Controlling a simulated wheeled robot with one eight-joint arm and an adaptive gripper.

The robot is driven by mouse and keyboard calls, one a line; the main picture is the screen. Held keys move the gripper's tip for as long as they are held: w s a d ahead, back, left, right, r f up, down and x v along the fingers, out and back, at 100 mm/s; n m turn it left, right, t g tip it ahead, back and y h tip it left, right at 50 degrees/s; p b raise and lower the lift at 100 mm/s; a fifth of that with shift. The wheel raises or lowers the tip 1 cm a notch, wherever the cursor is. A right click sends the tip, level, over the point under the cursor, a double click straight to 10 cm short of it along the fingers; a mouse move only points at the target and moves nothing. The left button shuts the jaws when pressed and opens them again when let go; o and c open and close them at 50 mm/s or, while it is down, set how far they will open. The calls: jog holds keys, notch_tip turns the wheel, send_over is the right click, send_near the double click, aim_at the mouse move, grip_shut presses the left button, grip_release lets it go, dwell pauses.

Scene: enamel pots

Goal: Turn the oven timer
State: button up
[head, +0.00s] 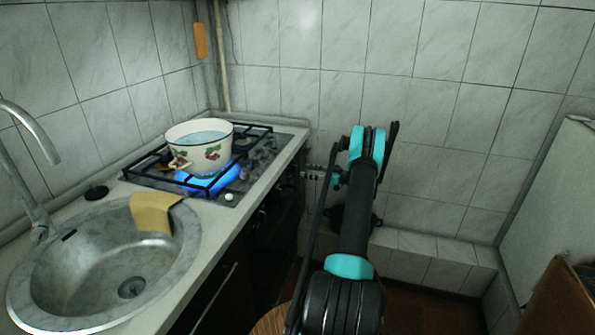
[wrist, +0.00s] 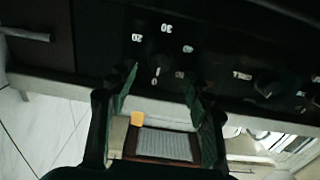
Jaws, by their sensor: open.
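The oven timer (wrist: 158,62) is a dark knob on the black oven front, ringed by white numbers such as 20, 30 and 40. In the wrist view it lies between and just beyond my fingertips. My gripper (wrist: 160,82) is open, with one finger on each side of the knob's line. I cannot tell whether either finger touches it. In the head view my gripper (head: 322,174) is small and dark and faces the oven front (head: 275,215) from the right. The timer cannot be made out there.
More knobs (wrist: 264,88) sit to the right on the panel in the wrist view. A white pot (head: 200,154) stands on the stove (head: 262,150) over a lit blue flame. A sink (head: 60,262) with a yellow sponge (head: 154,212) is at the left. A tiled wall (head: 450,130) is behind my arm.

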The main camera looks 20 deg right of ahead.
aim_at(296, 169)
jog(key=shift+x, duration=2.7)
jog(key=shift+c, duration=0.3)
jog(key=c, duration=1.1)
jog(key=m, duration=1.2)
jog(key=shift+m, duration=0.3)
